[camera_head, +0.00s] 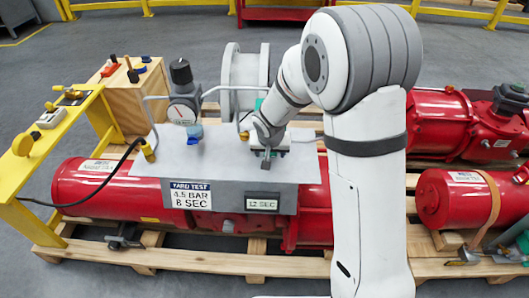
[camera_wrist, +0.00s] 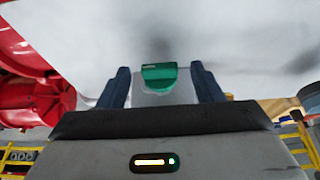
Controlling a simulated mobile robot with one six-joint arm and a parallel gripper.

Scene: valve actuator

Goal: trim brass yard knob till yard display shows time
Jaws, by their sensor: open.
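The yard display (camera_head: 263,204) is a small dark-framed screen on the front of the grey panel (camera_head: 225,170), and it reads "12 SEC". A label (camera_head: 191,195) beside it reads "YARD TEST 4.5 BAR 8 SEC". My gripper (camera_head: 267,160) is low over the panel's top, above the display. A small brass piece (camera_head: 244,135) shows just left of it; I cannot tell whether this is the yard knob. In the wrist view, my open gripper (camera_wrist: 162,82) has its dark fingers either side of a green piece (camera_wrist: 160,77). Contact is unclear.
A pressure gauge (camera_head: 184,110) and grey tubing stand left of my gripper. A white flange (camera_head: 243,85) rises behind. Another brass fitting (camera_head: 148,150) sits at the panel's left. Red actuators (camera_head: 110,190) lie on wooden pallets around the panel.

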